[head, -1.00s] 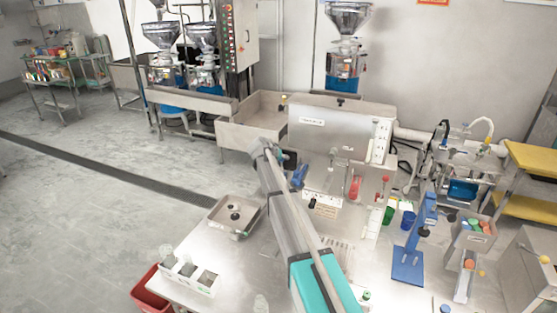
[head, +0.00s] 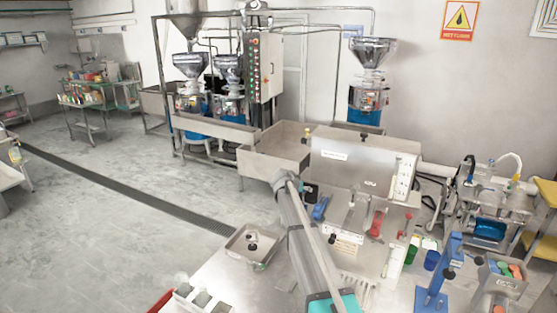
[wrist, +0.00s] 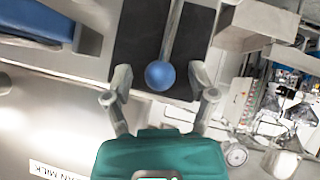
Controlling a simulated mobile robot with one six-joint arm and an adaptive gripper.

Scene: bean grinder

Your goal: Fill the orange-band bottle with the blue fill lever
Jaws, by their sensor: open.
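The blue fill lever's round knob (wrist: 160,75) sits on a thin grey rod against a dark panel in the wrist view. My gripper (wrist: 160,97) is open and empty, with one finger on each side just below the knob in the picture. A clear gap shows between the knob and each finger. In the head view my grey arm reaches the left end of the steel filling machine (head: 355,155), and hides the knob. I cannot make out an orange band on any bottle.
A blue handle (head: 320,208) and a red handle (head: 376,222) stand at the machine's front. A steel tray (head: 235,250) lies left of my arm. A blue press (head: 432,290), a green cup (head: 411,254) and a box with coloured caps (head: 490,285) stand right.

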